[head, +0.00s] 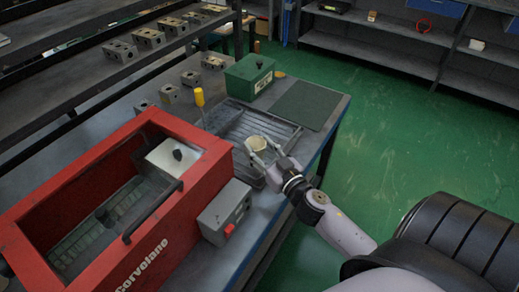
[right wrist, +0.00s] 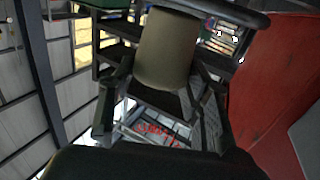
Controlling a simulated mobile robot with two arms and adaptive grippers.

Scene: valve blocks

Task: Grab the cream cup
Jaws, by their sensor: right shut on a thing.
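The cream cup (head: 257,144) is between the fingers of my right gripper (head: 262,155), over the dark ribbed tray (head: 228,123) on the workbench. In the right wrist view the cup (right wrist: 167,50) fills the space between the two dark fingers of the right gripper (right wrist: 160,85), which is shut on it. Whether the cup touches the tray below cannot be told. My left gripper is not in view.
A red machine (head: 32,222) marked "corvelane" stands left of the cup, with a grey switch box (head: 223,208) at its side. A yellow object (head: 199,97), a green box (head: 249,77) and several metal valve blocks (head: 190,79) are behind. A dark mat (head: 304,105) lies clear at right.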

